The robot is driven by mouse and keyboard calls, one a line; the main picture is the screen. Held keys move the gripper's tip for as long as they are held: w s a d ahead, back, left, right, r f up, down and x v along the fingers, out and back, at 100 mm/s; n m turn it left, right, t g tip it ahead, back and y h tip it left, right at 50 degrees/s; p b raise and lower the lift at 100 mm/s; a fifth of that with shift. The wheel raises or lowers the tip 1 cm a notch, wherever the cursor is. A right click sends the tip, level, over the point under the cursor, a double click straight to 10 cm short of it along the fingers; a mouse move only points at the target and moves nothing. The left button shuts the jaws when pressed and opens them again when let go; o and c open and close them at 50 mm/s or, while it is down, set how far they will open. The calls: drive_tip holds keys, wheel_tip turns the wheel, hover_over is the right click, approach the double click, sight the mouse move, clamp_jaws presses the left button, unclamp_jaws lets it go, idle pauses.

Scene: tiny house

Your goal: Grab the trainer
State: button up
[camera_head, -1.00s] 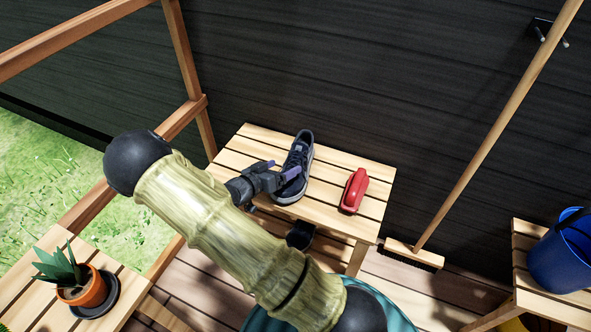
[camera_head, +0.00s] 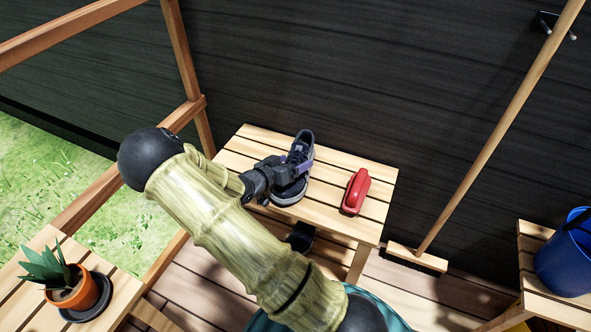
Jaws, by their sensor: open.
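The trainer (camera_head: 292,185) is a dark navy shoe with a grey sole edge. It lies on the slatted wooden table (camera_head: 330,215) by the dark wall, its long side running away from me. My gripper (camera_head: 292,167) is open at the trainer, with its purple-tipped fingers over or beside the shoe's middle. One finger shows near the shoe's right side. The gripper hides part of the shoe, and I cannot tell whether the fingers touch it.
A red object (camera_head: 355,191) lies right of the trainer on the same table. A broom (camera_head: 470,170) leans on the wall. A blue bucket (camera_head: 566,255) stands on a bench at right. A potted plant (camera_head: 75,287) stands on a bench at lower left.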

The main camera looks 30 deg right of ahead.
drive_tip(key=c, duration=1.3)
wheel_tip(320, 180, up, 10)
drive_tip(key=p, duration=0.4)
drive_tip(key=shift+p, duration=0.4)
drive_tip(key=shift+c, duration=0.2)
